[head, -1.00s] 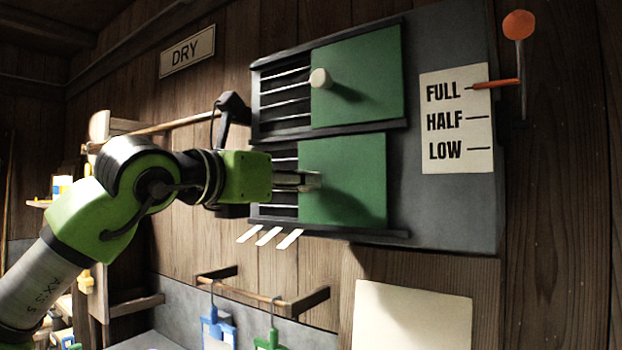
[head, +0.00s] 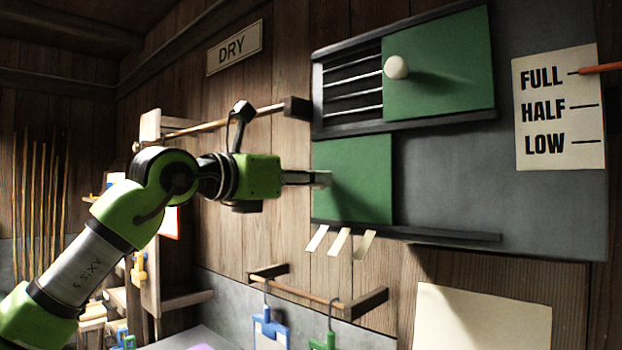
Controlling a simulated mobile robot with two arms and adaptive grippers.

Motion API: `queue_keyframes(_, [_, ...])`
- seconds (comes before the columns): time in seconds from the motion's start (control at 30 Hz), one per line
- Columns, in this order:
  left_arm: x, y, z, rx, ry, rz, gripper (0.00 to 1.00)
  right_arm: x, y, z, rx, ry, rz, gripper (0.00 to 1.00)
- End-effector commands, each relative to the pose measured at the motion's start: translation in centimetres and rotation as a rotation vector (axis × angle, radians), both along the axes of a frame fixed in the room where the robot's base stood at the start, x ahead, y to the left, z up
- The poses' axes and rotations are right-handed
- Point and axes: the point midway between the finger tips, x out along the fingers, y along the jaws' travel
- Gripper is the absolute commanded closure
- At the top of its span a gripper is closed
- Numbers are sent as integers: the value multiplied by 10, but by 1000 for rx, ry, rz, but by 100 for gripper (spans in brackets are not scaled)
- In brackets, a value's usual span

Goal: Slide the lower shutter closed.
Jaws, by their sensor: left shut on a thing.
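The lower shutter (head: 360,180) is a green panel in the lower rails of a grey wall board. It stands at the left end of its track, and no slats show beside it. Bare grey board shows to its right. My left gripper (head: 322,179) reaches in from the left and is shut at the shutter's left part, on its knob, which the fingers mostly hide. My right gripper is not in view.
The upper green shutter (head: 440,65) with a pale knob (head: 396,67) stands to the right of open slats (head: 352,90). White strips (head: 340,242) hang below the lower rail (head: 450,236). A FULL/HALF/LOW card (head: 560,108) is at the right. A peg rail (head: 310,293) with hanging clips is below.

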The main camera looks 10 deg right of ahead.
Motion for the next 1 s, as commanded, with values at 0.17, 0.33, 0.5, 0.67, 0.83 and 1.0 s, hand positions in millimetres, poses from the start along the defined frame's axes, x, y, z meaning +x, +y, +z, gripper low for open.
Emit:
queue_keyframes(0.17, [2, 3, 4, -6, -6, 7, 61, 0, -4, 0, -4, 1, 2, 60])
queue_keyframes(0.33, [1, 2, 3, -4, -4, 4, 61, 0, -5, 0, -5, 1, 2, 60])
queue_keyframes(0.5, [-1, 4, 2, -3, -4, 3, 61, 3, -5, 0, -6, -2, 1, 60])
queue_keyframes(0.67, [-10, 17, 2, -3, -4, 5, 61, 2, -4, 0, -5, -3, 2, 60])
queue_keyframes(0.83, [-29, 44, 2, -3, -6, 6, 61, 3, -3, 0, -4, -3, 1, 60])
queue_keyframes(1.0, [-50, 72, 1, -4, -4, 7, 61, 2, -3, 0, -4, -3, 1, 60])
